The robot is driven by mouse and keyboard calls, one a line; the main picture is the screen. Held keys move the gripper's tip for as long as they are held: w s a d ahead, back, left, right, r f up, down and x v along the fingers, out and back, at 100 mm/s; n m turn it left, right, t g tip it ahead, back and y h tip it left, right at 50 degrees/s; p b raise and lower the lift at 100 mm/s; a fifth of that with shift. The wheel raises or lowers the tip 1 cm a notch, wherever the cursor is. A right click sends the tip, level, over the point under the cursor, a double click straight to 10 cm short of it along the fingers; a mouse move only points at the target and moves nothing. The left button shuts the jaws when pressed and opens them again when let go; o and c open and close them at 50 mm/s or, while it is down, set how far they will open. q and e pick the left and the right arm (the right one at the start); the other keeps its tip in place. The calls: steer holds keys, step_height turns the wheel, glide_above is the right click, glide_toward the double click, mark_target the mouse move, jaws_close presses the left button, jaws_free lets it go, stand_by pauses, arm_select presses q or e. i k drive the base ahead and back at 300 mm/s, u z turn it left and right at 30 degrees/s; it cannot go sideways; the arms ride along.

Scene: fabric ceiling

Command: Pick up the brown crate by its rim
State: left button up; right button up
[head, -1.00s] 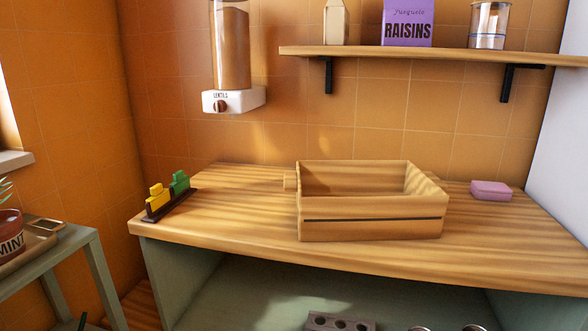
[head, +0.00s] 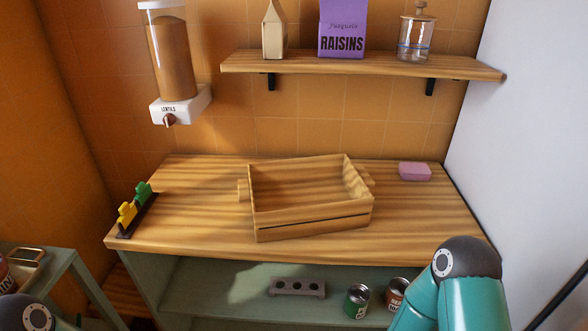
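The brown crate (head: 312,222) is an open wooden box with a dark line along its front and a small grip block on each short side. It stands upright and looks empty on the wooden counter (head: 200,215), near the counter's front edge and turned slightly. Its rim is clear all round. Parts of my arms show at the bottom left corner and the bottom right. Both of my grippers are out of the picture, so nothing of mine visibly touches the crate.
A pink soap-like block (head: 415,171) lies right of the crate. Yellow and green clips (head: 135,207) stand at the counter's left end. A shelf (head: 350,64) with a raisins box (head: 342,28) and a lentil dispenser (head: 178,85) hang above. Cans (head: 357,301) stand below; a white wall rises at right.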

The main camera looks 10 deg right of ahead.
mark_target(293, 197)
steer(key=u, duration=1.15)
steer(key=k, duration=0.9)
steer(key=z, duration=0.5)
steer(key=i, duration=1.25)
steer(key=z, duration=0.1)
